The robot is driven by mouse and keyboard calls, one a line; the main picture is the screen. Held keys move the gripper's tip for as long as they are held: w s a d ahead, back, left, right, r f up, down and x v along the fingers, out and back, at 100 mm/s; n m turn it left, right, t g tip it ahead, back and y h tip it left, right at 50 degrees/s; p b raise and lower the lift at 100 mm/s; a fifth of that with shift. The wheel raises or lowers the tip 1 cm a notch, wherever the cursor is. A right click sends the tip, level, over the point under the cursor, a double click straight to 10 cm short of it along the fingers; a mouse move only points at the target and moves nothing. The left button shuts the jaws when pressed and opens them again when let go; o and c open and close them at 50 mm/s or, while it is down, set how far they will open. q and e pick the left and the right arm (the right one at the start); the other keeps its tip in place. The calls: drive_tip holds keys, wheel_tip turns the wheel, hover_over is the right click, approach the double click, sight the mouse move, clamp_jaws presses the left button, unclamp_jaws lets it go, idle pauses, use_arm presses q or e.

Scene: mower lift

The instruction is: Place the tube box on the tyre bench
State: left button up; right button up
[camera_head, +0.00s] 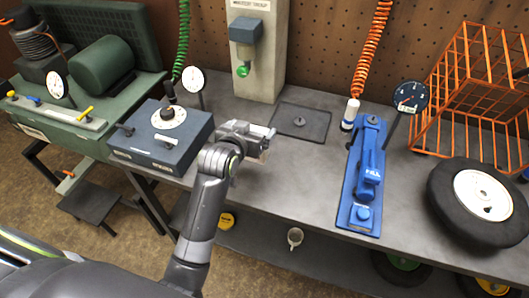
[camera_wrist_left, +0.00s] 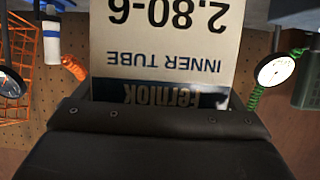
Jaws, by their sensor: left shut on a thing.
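My left gripper (camera_head: 260,139) is shut on the tube box (camera_wrist_left: 165,50), a cream carton with a dark blue band. In the left wrist view the box is large and its print, "INNER TUBE 2.80-6", reads upside down. In the head view the gripper and arm mostly hide the box. The gripper is over the left part of the grey tyre bench (camera_head: 300,178), just right of a blue-grey box with a dial. I cannot tell whether the box touches the bench top. My right gripper is not in view.
The dial unit (camera_head: 160,140) stands left of the gripper. A dark square plate (camera_head: 300,121) lies behind it. A blue FILL station (camera_head: 362,190), a gauge (camera_head: 410,97), a wheel (camera_head: 470,202) and an orange wire basket (camera_head: 468,75) stand right. The bench middle is clear.

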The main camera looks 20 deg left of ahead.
use_arm(q)
drive_tip(key=f, duration=0.2)
drive_tip(key=s+f, duration=0.1)
drive_tip(key=f, duration=0.1)
drive_tip(key=shift+f, duration=0.2)
drive_tip(key=shift+w+f, duration=0.15)
drive_tip(key=shift+f, duration=2.15)
drive_tip(key=shift+f, duration=0.1)
drive_tip(key=o, duration=0.7)
drive_tip(key=shift+f, duration=0.1)
drive_tip(key=shift+o, duration=0.7)
drive_tip(key=shift+r, duration=0.25)
drive_tip(key=v, duration=1.2)
drive_tip(key=shift+b, duration=0.3)
drive_tip(key=shift+f, duration=0.1)
